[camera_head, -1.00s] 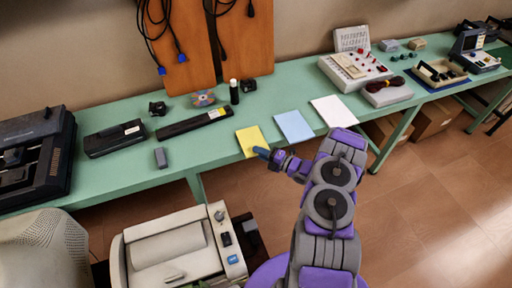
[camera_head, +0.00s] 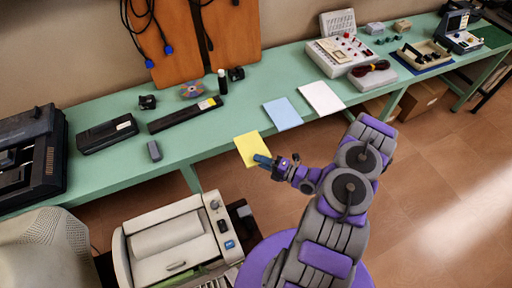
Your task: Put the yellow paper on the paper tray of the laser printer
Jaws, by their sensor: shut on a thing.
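The yellow paper (camera_head: 250,147) is a flat sheet at the front edge of the green table, and its lower part appears to extend past that edge. My gripper (camera_head: 262,160) is shut on its lower right corner. The laser printer is probably the beige machine (camera_head: 170,245) on the floor side, lower left of the paper. Its front is partly cut off by the bottom of the view, and a paper tray cannot be clearly made out.
The green table (camera_head: 210,137) holds a blue sheet (camera_head: 283,114) and a white sheet (camera_head: 321,98) right of the yellow one. A small grey block (camera_head: 154,151) and black devices (camera_head: 107,135) stand to the left. Open floor (camera_head: 440,190) lies at right.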

